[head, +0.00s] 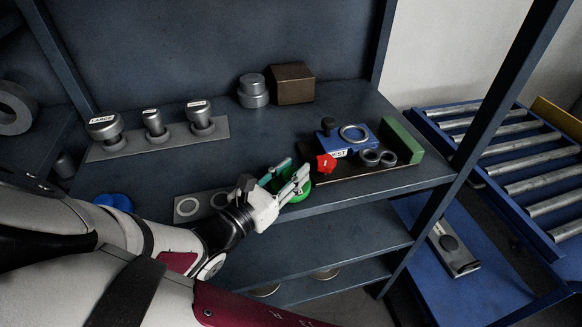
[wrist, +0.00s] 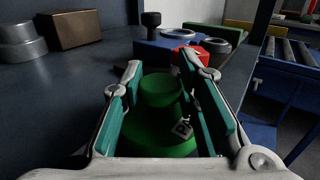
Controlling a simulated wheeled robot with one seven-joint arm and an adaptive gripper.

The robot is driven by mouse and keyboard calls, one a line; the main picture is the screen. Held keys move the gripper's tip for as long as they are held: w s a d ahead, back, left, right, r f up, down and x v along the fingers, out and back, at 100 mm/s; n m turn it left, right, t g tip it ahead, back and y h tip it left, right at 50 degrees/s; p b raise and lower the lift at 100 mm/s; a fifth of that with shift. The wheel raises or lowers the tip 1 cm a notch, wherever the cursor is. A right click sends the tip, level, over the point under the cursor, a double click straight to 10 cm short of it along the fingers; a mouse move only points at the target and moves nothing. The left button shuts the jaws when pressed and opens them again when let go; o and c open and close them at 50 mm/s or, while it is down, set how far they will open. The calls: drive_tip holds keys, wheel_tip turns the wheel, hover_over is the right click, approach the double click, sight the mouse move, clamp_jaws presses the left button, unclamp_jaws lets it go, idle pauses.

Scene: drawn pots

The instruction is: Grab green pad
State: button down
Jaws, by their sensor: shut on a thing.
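The green pad (wrist: 160,125) is a round, stepped green piece with a narrower top and a wide base carrying white lettering. In the wrist view it sits between the two fingers of my gripper (wrist: 163,85), which have teal inner pads. In the head view my gripper (head: 288,181) is at the front edge of the shelf top, with the green pad (head: 297,194) partly hidden behind its fingers. My gripper is shut on the green pad. I cannot tell whether the pad's base still touches the shelf.
A red knob (head: 326,164), a blue block (head: 347,140) and a green bar (head: 401,140) stand on a dark tray just right of my gripper. Labelled grey weights (head: 154,125) stand at the back left. A brown box (head: 292,83) is at the back.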

sight(289, 176)
drive_tip(key=shift+r+p, duration=0.7)
drive_tip(key=shift+r, duration=0.1)
drive_tip(key=r+p, duration=0.1)
drive_tip(key=s+r+p, duration=0.1)
drive_tip(key=shift+a+r+p, duration=0.1)
drive_tip(key=shift+r+p, duration=0.15)
drive_tip(key=shift+p, duration=0.1)
drive_tip(key=s+a+p, duration=0.2)
drive_tip(key=s+p, duration=0.5)
drive_tip(key=s, duration=0.7)
drive_tip(key=shift+s+a+r, duration=0.25)
drive_tip(key=shift+s+r, duration=0.1)
drive_tip(key=shift+r, duration=0.1)
